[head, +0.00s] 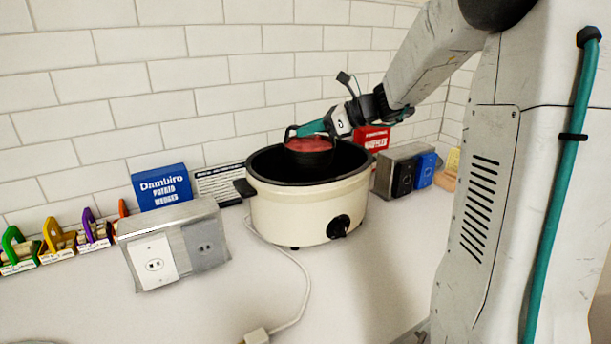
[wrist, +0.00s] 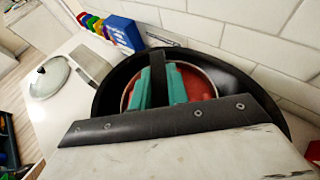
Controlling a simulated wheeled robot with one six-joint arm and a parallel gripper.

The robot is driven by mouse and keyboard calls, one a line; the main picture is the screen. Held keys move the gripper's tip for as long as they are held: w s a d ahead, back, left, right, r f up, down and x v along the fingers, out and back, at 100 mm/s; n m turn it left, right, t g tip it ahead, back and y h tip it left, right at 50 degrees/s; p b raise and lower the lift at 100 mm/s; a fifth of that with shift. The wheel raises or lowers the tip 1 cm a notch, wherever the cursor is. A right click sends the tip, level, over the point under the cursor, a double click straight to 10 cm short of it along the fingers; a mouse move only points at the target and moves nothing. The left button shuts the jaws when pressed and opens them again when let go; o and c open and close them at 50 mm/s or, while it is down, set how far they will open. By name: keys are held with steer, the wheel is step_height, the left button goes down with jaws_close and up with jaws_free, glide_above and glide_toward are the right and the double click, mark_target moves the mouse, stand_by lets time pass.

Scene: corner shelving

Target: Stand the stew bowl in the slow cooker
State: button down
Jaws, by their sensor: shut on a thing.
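The slow cooker (head: 300,212) is a cream oval pot with a dark inside and a dark knob, standing on the white counter. Its dark inner wall also shows in the wrist view (wrist: 112,88). The stew bowl (head: 308,158) is dark outside with red stew in it. It is at the cooker's opening, its lower part hidden behind the near rim, so I cannot tell whether it touches the bottom. My gripper (head: 291,133) is shut on the bowl. In the wrist view its teal fingers (wrist: 160,85) reach over the red stew (wrist: 198,85).
A grey outlet box (head: 172,245) and a blue potato wedges box (head: 162,187) stand left of the cooker. A red box (head: 372,139) and another outlet box (head: 402,170) stand right. A tiled wall is behind. A glass lid (wrist: 48,77) lies on the counter.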

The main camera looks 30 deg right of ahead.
mark_target(308, 144)
steer(key=f, duration=0.4)
steer(key=shift+d, duration=0.2)
steer(key=shift+f, duration=1.75)
steer(key=shift+f, duration=0.1)
steer(key=shift+f, duration=0.55)
steer(key=c, duration=1.4)
jaws_free()
steer(key=shift+o, duration=0.2)
